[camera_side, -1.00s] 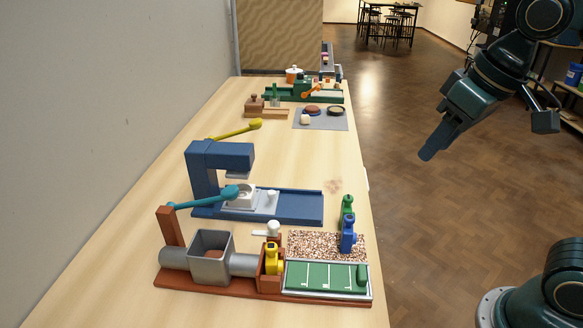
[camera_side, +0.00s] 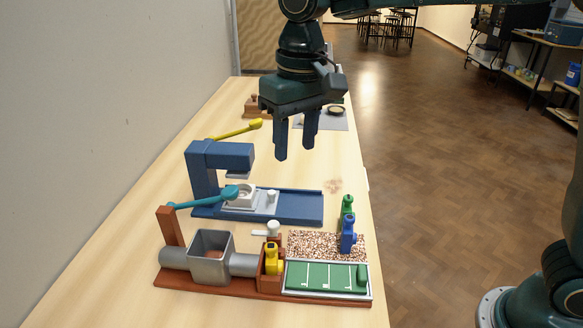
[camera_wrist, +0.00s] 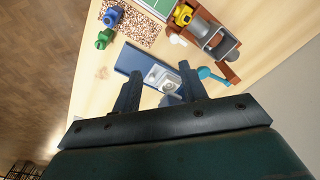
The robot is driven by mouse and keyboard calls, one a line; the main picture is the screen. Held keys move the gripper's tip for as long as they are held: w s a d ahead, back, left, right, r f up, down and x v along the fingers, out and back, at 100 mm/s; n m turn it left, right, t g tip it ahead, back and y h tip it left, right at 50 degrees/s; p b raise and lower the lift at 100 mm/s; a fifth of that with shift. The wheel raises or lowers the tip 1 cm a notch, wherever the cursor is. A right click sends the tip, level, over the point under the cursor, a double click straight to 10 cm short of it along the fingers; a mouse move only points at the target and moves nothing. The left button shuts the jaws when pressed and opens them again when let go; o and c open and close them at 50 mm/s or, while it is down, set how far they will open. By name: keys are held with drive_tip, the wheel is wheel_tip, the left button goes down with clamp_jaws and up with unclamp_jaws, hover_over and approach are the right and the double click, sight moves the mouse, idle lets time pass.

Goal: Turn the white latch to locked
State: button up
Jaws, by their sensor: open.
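The white latch (camera_side: 270,230) is a small handle with a round knob, at the back of the brown end block of the front machine. It also shows in the wrist view (camera_wrist: 177,39), near the yellow part. Its lever lies roughly level, pointing left in the side view; no lock marking is readable. My gripper (camera_side: 295,152) is open and empty, fingers pointing down, high above the table and behind the latch. In the wrist view my gripper (camera_wrist: 158,69) has its fingers apart over the blue press, well away from the latch.
The blue press (camera_side: 221,158) with its teal lever (camera_side: 205,199) stands just behind the latch. A yellow valve-like part (camera_side: 272,259) sits in front of it. Blue (camera_side: 348,235) and green (camera_side: 347,208) pieces stand at the right.

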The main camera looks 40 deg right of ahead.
sight(274, 223)
drive_tip(key=shift+g, duration=0.3)
drive_tip(key=a, duration=0.1)
drive_tip(key=w+a+f, duration=0.2)
drive_tip(key=shift+a+f, duration=0.1)
drive_tip(key=shift+a, duration=0.25)
drive_tip(key=shift+f, duration=0.15)
wheel_tip(274, 223, down, 14)
drive_tip(key=shift+r, duration=0.25)
clamp_jaws()
